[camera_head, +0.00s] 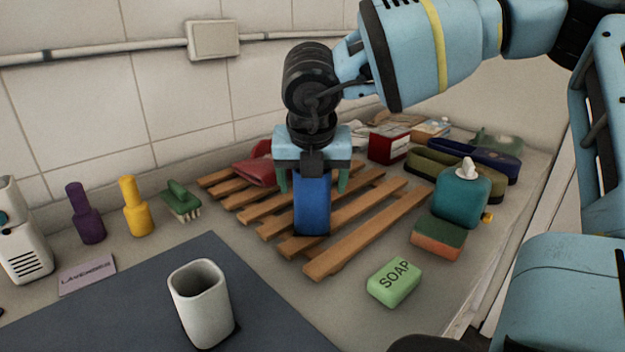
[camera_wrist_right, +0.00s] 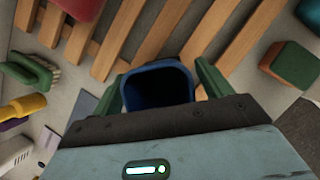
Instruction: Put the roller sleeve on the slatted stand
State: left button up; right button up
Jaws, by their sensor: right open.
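The blue hollow sleeve (camera_head: 312,208), which I take to be the roller sleeve, stands upright on the slatted stand (camera_head: 342,258). The stand is made of light wooden slats. My right gripper (camera_head: 313,182) is above the sleeve, pointing down, with its green fingers open on either side of the sleeve's upper part. The right wrist view looks into the sleeve's dark open top (camera_wrist_right: 158,88), between the two fingers. My left gripper is not in view.
A white hollow cup (camera_head: 203,305) stands on the dark mat (camera_head: 120,318). A red item (camera_head: 256,170) lies on the stand's back left. Green soap (camera_head: 394,281), a sponge (camera_head: 438,239) and a teal dispenser (camera_head: 461,200) are to the right. Bottles (camera_head: 136,207) and a brush (camera_head: 181,200) are left.

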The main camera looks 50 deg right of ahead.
jog(key=shift+r+p, duration=0.3)
jog(key=shift+p, duration=0.05)
jog(key=v, duration=1.1)
jog(key=shift+a+r, duration=0.15)
jog(key=shift+r, duration=0.2)
